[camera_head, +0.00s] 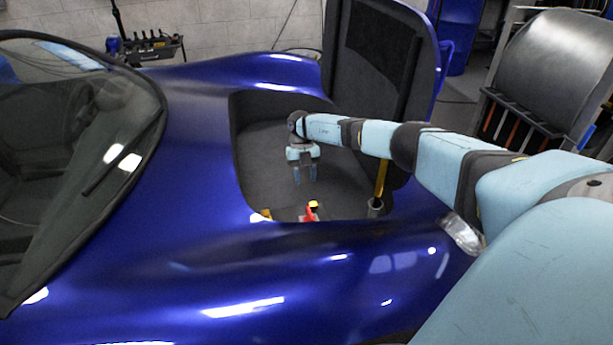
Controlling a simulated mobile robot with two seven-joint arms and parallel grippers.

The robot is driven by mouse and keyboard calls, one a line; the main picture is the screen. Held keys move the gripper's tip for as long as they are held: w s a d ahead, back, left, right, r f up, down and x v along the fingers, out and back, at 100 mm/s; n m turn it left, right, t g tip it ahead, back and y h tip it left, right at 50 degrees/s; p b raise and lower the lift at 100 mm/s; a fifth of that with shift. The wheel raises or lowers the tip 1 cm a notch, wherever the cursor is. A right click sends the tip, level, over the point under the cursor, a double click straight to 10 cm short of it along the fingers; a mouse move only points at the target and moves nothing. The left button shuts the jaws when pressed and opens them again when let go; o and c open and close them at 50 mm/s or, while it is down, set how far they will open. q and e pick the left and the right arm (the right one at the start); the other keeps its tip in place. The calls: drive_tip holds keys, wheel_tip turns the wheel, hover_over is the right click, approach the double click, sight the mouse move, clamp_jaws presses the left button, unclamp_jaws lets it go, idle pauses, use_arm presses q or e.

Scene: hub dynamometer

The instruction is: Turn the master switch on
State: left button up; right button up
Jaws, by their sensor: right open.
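The master switch (311,212), a small red part with a yellow top, sits at the near edge of the open compartment (262,142) in the blue car. Its lower part is hidden by the car's body edge. My right gripper (304,180) hangs inside the compartment, fingers pointing down. It is open and empty, above the switch in the picture and apart from it. My left gripper is not in view.
The blue car body (200,240) surrounds the compartment. Its raised lid (385,50) stands behind. A yellow rod (381,180) rises from a grey cylinder (375,207) right of the switch. A tool rack (520,125) stands at the right.

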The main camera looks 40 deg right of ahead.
drive_tip(key=shift+v, duration=1.4)
